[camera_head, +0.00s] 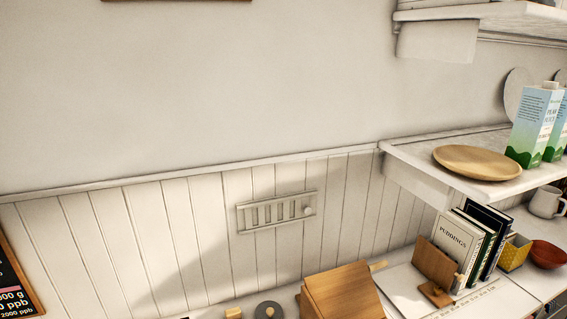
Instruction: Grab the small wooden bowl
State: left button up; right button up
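A reddish-brown bowl (548,254) sits at the far right on the lower white surface, beside a yellow patterned container. It looks like wood, but I cannot be sure of the material. A wide, shallow, light wooden dish (477,162) lies on the white shelf above, near its left end. Neither of my grippers is in view.
Cartons (535,125) stand right of the dish on the shelf (420,160). Below are upright books (457,238) in a wooden holder, the yellow container (514,252), a white jug (546,202) and a wooden block (343,292). A panelled wall (150,240) spans the left.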

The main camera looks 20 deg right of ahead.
aim_at(544, 254)
jog(key=z, duration=2.2)
jog(key=k, duration=1.05)
jog(key=u, duration=0.4)
jog(key=k+u, duration=0.1)
jog(key=u, duration=0.3)
jog(key=j+u, duration=0.1)
jog(key=u, duration=0.3)
jog(key=k+u, duration=0.1)
jog(key=u, duration=0.3)
jog(key=l+u, duration=0.6)
jog(key=l, duration=2.45)
